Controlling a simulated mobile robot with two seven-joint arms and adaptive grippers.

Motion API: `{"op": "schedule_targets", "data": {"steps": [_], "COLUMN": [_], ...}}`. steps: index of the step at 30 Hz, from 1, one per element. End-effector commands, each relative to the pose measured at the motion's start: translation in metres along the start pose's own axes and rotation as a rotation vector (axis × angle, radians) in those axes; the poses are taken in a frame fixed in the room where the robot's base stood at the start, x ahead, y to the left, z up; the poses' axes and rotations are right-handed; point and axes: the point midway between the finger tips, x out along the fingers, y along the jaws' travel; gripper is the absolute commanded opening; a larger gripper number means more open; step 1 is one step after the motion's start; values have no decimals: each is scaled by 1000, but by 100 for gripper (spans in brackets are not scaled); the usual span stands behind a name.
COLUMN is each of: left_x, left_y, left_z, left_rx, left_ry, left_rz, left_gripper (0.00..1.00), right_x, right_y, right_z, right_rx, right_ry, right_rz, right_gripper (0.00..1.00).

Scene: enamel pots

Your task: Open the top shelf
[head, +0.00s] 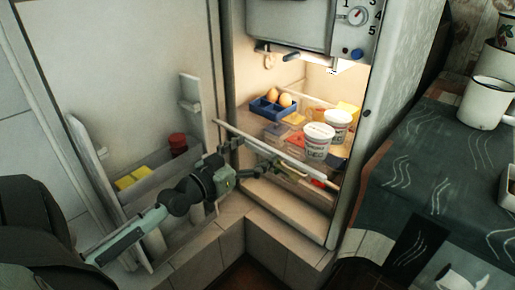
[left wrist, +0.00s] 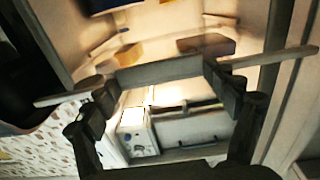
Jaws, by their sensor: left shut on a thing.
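The fridge (head: 378,120) stands open, with its door (head: 120,60) swung to the left. The top shelf (head: 312,171) has a pale front rim, whose left end sticks out in front of the fridge's left side wall. My left gripper (head: 264,160) is shut on this rim near its middle. In the left wrist view, the shelf's rim (left wrist: 158,73) runs between the two fingers of the left gripper (left wrist: 162,88). The fingers hide part of the rim. My right gripper is in neither view.
A blue egg holder (head: 268,110) with eggs, two white tubs (head: 318,142) and small packets are inside the fridge. A freezer box with a dial (head: 355,15) hangs above. Door racks (head: 160,180) are at left. A cloth-covered table (head: 430,160) with enamel mugs (head: 487,102) is at right.

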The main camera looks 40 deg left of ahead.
Motion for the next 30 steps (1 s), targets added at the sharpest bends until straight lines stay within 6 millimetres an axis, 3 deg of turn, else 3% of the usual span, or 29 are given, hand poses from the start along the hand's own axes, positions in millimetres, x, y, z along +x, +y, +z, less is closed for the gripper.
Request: {"op": "schedule_targets", "data": {"steps": [11, 12, 15, 26, 30], "left_x": [-1, -1, -1, -2, -11], "left_y": [1, 1, 0, 0, 0], "left_z": [-1, -1, 0, 0, 1], "left_rx": [-1, -1, -1, 0, 1], "left_ry": [0, 0, 0, 0, -4], "left_rz": [1, 1, 1, 0, 0], "left_gripper": [34, 87, 99, 100, 100], "right_x": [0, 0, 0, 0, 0], "right_y": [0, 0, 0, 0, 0], "right_z": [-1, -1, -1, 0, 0], "right_rx": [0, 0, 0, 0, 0], "right_ry": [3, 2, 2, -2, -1], "right_rz": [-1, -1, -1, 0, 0], "right_gripper": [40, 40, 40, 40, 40]}}
